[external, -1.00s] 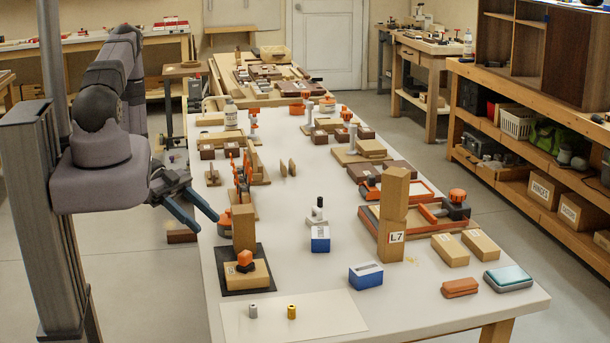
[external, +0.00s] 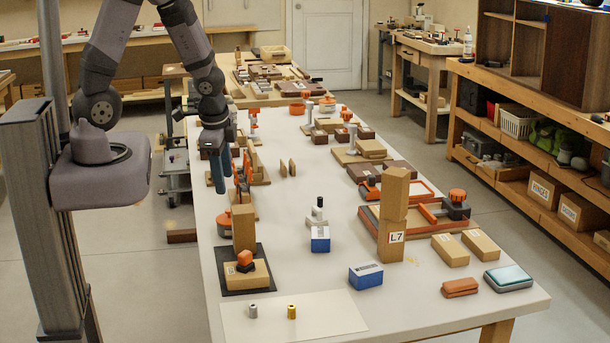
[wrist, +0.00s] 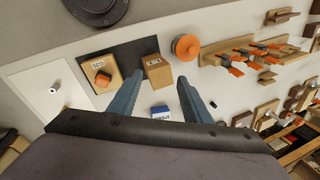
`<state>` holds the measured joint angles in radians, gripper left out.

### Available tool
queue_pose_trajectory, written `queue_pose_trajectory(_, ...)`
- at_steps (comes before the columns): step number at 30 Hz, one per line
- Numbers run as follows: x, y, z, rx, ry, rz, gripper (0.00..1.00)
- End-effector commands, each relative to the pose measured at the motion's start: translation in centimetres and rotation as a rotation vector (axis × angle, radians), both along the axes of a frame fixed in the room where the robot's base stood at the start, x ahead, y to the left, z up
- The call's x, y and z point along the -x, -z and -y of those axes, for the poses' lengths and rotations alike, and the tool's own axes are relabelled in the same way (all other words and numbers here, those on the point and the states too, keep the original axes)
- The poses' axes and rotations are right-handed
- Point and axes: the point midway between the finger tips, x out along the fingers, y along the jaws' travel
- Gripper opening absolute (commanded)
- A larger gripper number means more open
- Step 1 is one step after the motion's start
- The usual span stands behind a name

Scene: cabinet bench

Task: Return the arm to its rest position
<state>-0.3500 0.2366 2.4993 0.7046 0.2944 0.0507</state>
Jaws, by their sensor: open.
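My gripper (external: 217,172) hangs with its fingers pointing down over the left side of the white bench (external: 290,225), beside the row of orange clamps. The wrist view shows its two blue-grey fingers (wrist: 155,98) spread apart with nothing between them. In the external view, my arm rises from its base on the post and bends over to the bench.
A tall wooden block (external: 243,228) and a block with an orange knob (external: 245,268) stand near the gripper, on or by a black mat. Orange clamps (external: 243,180) are close beside the fingers. The bench middle is mostly clear.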

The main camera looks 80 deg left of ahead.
Motion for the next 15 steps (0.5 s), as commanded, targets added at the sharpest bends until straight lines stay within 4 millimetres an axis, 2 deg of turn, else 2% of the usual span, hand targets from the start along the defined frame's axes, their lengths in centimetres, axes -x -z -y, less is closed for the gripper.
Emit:
queue_pose_trajectory(3,0.5,-1.5,3.8,0.034,-0.13,0.01,0.45)
queue_pose_trajectory(9,2.7,-3.1,10.2,0.152,-0.291,-0.017,0.45)
queue_pose_trajectory(12,3.6,-3.7,12.6,0.205,-0.334,-0.033,0.45)
queue_pose_trajectory(15,4.2,-4.0,14.1,0.239,-0.359,-0.048,0.45)
